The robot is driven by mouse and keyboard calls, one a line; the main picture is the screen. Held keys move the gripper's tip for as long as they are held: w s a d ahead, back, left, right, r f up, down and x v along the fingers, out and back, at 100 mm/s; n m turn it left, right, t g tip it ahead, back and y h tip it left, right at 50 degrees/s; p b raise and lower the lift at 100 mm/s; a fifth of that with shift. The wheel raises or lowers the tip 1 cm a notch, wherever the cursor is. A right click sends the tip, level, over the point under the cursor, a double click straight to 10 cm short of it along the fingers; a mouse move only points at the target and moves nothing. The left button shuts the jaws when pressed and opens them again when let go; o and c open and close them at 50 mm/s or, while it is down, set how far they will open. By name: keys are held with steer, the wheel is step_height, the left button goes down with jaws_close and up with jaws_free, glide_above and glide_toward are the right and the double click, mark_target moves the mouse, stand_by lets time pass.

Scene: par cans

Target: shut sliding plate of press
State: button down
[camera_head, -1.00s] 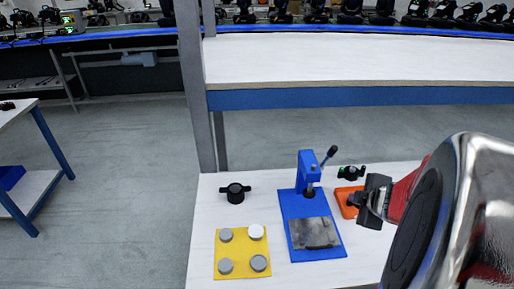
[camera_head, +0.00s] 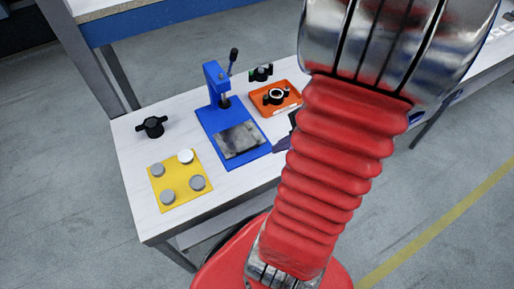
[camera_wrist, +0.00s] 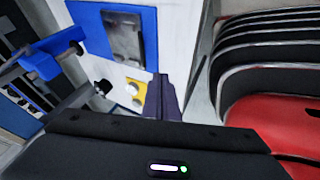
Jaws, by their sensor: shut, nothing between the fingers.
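The blue press (camera_head: 215,84) stands on the white bench with its black-knobbed lever up. Its grey sliding plate (camera_head: 238,139) lies on the front part of the blue base, out from under the press head. In the wrist view the grey plate (camera_wrist: 123,35) also shows on the blue base, with the press column (camera_wrist: 42,62) at left. My gripper (camera_wrist: 165,95) has its dark fingers together and empty, apart from the plate in the picture. In the head view my arm hides most of it; only a dark part shows right of the press base.
A yellow plate with grey and white discs (camera_head: 165,196) lies left of the press. A black knob (camera_head: 152,126) stands behind it. An orange tray (camera_head: 272,106) holding a black-and-white part lies right of the press, and another black knob (camera_head: 261,73) stands behind it.

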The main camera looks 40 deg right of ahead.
steer(key=x, duration=0.9)
steer(key=shift+w+f, duration=0.15)
steer(key=shift+f, duration=0.15)
steer(key=w, duration=0.3)
steer(key=shift+d+f, duration=0.35)
steer(key=shift+w+d+f, duration=0.1)
steer(key=shift+w+d, duration=0.05)
steer(key=shift+w, duration=0.3)
steer(key=shift+d, duration=0.1)
